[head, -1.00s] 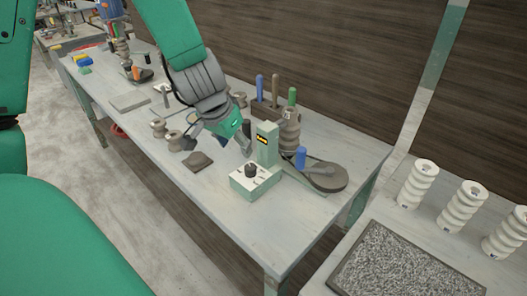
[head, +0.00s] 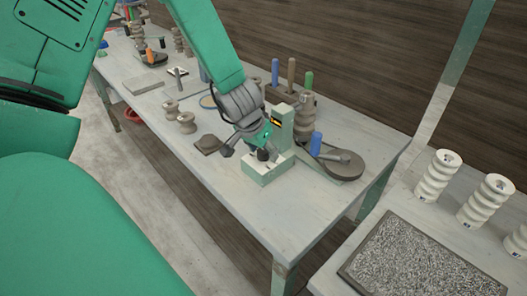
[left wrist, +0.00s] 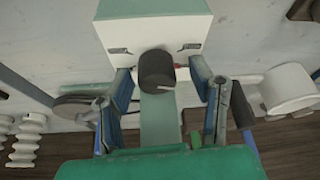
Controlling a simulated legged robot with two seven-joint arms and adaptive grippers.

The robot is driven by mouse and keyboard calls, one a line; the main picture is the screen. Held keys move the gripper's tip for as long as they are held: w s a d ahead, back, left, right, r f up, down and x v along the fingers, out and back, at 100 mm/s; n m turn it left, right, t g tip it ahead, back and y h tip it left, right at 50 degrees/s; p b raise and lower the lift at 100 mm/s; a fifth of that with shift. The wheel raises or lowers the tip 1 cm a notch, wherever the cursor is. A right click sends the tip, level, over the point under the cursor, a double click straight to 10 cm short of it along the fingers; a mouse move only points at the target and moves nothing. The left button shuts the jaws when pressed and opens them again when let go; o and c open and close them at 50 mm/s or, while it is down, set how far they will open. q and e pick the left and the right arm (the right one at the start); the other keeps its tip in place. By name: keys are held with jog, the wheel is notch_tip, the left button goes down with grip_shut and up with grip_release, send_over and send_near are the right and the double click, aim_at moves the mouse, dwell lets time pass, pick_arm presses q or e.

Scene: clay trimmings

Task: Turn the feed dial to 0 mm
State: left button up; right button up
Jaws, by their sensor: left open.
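The feed dial (head: 263,154) is a dark round knob on a pale control box (head: 262,174) with a green display post (head: 282,128) behind it. My left gripper (head: 250,152) is open right at the dial and partly covers it and the box. In the left wrist view the dial (left wrist: 156,70) lies between the two spread fingers of my left gripper (left wrist: 160,84), with a gap on each side. Short dark marks show on the white face of the box (left wrist: 175,20). The dial's setting and the display's reading are too small to read. My right gripper is not in view.
A dark round wheel (head: 340,166) with a blue-handled tool (head: 316,144) and a stack of clay rings (head: 305,115) stand right of the post. A flat dark clay piece (head: 207,144) lies left of the box. The bench front (head: 300,218) is bare.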

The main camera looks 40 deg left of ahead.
pick_arm(q)
jog(key=shift+d, duration=0.1)
grip_shut()
jog(key=c, duration=1.1)
grip_release()
jog(key=n+y+p, duration=0.1)
jog(key=n+p, duration=0.1)
jog(key=shift+r+n+p, duration=0.15)
jog(key=shift+n+p, duration=0.15)
jog(key=shift+p, duration=0.05)
jog(key=n+p, duration=0.2)
jog(key=p, duration=0.1)
jog(key=n+g+y+p, duration=0.1)
jog(key=n+p, duration=0.1)
jog(key=shift+r+n+y+p, duration=0.1)
jog(key=shift+n+y+p, duration=0.2)
jog(key=shift+p, duration=0.1)
jog(key=shift+f+n+g+p, duration=0.2)
jog(key=shift+n+g+p, duration=0.1)
jog(key=shift+n+p, duration=0.85)
